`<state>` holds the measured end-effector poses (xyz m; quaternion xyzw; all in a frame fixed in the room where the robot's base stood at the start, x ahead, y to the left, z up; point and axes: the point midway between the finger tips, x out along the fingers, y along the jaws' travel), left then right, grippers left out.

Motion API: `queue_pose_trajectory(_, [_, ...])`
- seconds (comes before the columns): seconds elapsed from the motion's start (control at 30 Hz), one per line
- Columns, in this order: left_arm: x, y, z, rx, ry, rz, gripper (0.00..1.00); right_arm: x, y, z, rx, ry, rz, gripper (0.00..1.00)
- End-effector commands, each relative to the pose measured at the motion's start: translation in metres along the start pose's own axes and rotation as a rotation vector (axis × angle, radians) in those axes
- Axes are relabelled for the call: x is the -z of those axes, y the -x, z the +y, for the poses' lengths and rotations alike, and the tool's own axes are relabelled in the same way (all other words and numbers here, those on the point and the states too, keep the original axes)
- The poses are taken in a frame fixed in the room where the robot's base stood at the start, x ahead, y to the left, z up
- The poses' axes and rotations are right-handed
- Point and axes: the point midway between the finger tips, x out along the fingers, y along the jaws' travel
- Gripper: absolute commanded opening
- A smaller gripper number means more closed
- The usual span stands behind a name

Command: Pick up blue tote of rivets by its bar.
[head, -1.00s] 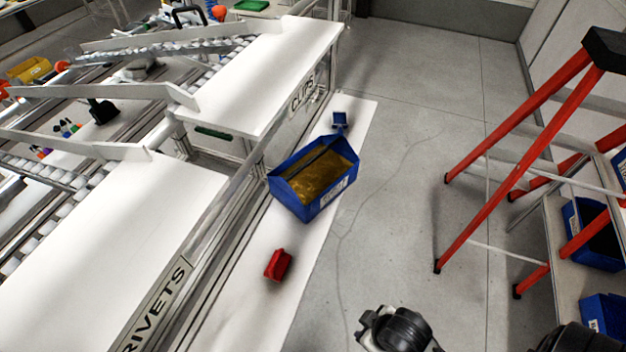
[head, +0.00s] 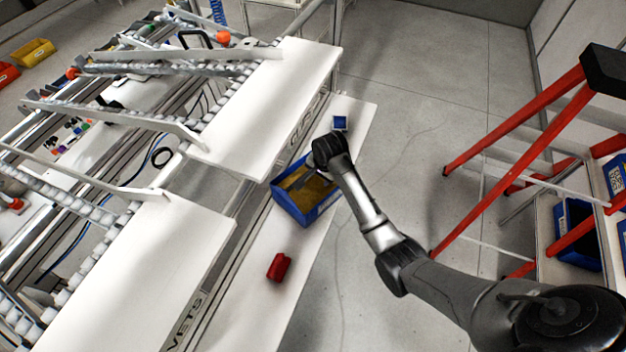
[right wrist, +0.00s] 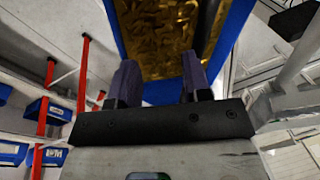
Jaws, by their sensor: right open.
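The blue tote (head: 308,213) with brass-coloured rivets inside stands on a white strip beside the benches. It also shows in the right wrist view (right wrist: 232,30), filling the top middle. My right gripper (head: 300,181) is over the tote's far part, and my wrist covers part of the rim. In the right wrist view the two fingers (right wrist: 160,78) are apart with nothing between them, and the tote lies beyond their tips. The tote's bar is mostly hidden by my wrist in the head view; I cannot tell whether the fingers touch the tote. My left gripper is not in view.
A red object (head: 279,267) and a small blue bin (head: 340,122) lie on the white strip (head: 255,310) on either side of the tote. White benches (head: 265,105) stand to the left. A red ladder (head: 520,160) and shelved blue bins (head: 577,235) are at right. Grey floor between is clear.

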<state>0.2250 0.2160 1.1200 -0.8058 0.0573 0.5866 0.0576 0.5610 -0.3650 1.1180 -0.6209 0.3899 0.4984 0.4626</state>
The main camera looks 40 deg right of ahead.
Motion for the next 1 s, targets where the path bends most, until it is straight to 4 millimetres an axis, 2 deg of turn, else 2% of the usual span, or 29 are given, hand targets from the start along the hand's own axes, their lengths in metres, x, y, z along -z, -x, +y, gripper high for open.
queue_pose_trajectory(0.1, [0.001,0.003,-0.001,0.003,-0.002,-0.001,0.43,0.014,0.012,-0.019,0.003,-0.101,-0.021,0.44])
queue_pose_trajectory(0.33, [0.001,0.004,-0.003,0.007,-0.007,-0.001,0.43,0.022,0.014,-0.032,0.000,-0.183,-0.042,0.44])
queue_pose_trajectory(0.67, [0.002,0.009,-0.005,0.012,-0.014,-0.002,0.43,0.022,-0.014,-0.033,0.000,-0.185,-0.043,0.44])
queue_pose_trajectory(1.0, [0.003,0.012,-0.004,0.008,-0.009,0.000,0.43,0.021,-0.051,-0.034,0.000,-0.184,-0.042,0.44])
